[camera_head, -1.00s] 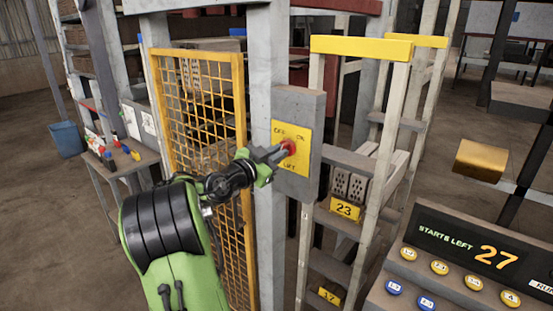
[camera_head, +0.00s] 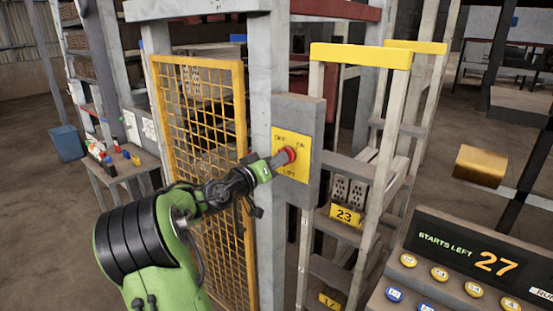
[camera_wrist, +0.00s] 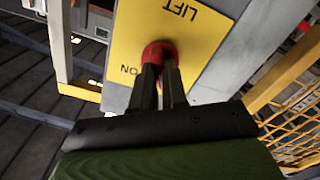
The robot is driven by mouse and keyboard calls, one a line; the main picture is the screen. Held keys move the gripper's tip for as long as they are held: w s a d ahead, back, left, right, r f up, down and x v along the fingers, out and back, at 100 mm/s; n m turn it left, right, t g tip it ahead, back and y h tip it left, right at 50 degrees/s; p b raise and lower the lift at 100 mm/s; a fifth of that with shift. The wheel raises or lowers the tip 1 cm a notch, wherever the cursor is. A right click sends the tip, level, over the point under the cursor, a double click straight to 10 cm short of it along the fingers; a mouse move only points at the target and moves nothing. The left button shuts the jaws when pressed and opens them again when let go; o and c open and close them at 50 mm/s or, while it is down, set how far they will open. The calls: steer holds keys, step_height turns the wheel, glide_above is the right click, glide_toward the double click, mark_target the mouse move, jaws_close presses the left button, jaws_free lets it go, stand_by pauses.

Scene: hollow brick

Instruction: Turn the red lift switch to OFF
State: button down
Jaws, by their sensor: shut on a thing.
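The red lift switch (camera_head: 290,154) sits on a yellow plate (camera_head: 292,171) marked OFF at upper left, ON at upper right and LIFT below. The plate is on a grey box (camera_head: 315,125) on a post. My gripper (camera_head: 281,158) reaches the switch from the left, its fingers shut on the knob. The wrist view shows the red knob (camera_wrist: 159,54) between my two dark fingertips (camera_wrist: 160,68), with ON and LIFT readable on the yellow plate (camera_wrist: 139,35). The fingers hide part of the knob, so I cannot tell which way it points.
A yellow mesh gate (camera_head: 203,150) stands left of the post. A rack with yellow tops (camera_head: 360,56) and a "23" label stands to the right. A console (camera_head: 470,265) reading "STARTS LEFT 27" is at lower right. A small table (camera_head: 120,165) stands at left.

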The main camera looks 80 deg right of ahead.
steer(key=shift+n+p, duration=0.45)
steer(key=shift+n, duration=0.85)
steer(key=c, duration=1.2)
jaws_free()
steer(key=shift+o, duration=0.2)
steer(key=b+v, duration=0.1)
steer(key=v, duration=1.4)
steer(key=shift+w+a+b, duration=0.25)
steer(key=shift+a+b, duration=0.05)
steer(key=shift+a, duration=0.05)
